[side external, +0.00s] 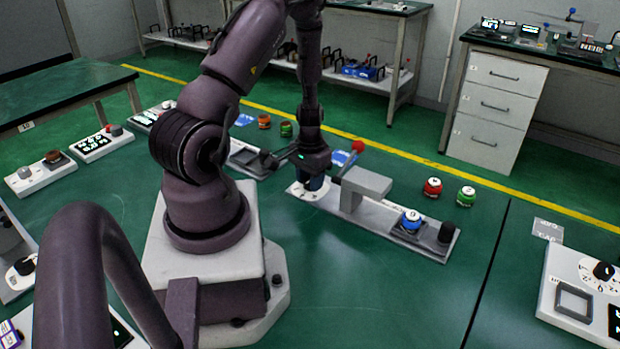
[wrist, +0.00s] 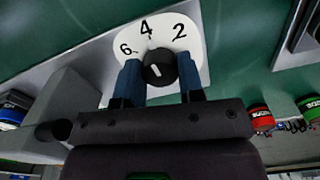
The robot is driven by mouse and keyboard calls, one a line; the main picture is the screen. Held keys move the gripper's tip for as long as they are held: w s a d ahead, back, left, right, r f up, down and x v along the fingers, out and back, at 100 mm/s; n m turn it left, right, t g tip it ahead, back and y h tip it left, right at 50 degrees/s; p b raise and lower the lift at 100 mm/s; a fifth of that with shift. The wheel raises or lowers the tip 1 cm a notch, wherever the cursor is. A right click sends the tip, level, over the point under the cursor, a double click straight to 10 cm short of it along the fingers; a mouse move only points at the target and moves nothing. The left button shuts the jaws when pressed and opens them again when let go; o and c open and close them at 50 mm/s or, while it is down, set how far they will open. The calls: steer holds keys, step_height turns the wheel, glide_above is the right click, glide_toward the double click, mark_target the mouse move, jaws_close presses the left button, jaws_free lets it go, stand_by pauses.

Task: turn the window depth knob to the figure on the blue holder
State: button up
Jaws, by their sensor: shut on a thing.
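My gripper (side external: 314,182) points down at the left end of a long grey-white panel (side external: 375,219). In the wrist view its two blue fingers (wrist: 161,84) are closed on either side of a black knob (wrist: 158,66). The knob sits on a white dial (wrist: 180,45) with the figures 6, 4 and 2 showing. Its white mark tilts up and left, roughly between 4 and 6. A blue holder (side external: 411,221) with a white top stands on a dark pad at the panel's right part; it also shows in the wrist view (wrist: 12,110). Its figure is too small to read.
A raised grey block (side external: 365,186) and a red-balled lever (side external: 358,147) stand close right of my gripper. A black knob (side external: 447,232) is at the panel's right end. Red (side external: 432,188) and green (side external: 466,197) holders stand behind the panel. The green table in front is clear.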

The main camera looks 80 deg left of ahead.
steer(key=n, duration=0.4)
steer(key=shift+n, duration=0.3)
steer(key=n, duration=0.4)
steer(key=shift+n, duration=0.4)
stand_by(0.3)
steer(key=o, duration=0.9)
step_height(320, 180, up, 13)
stand_by(0.3)
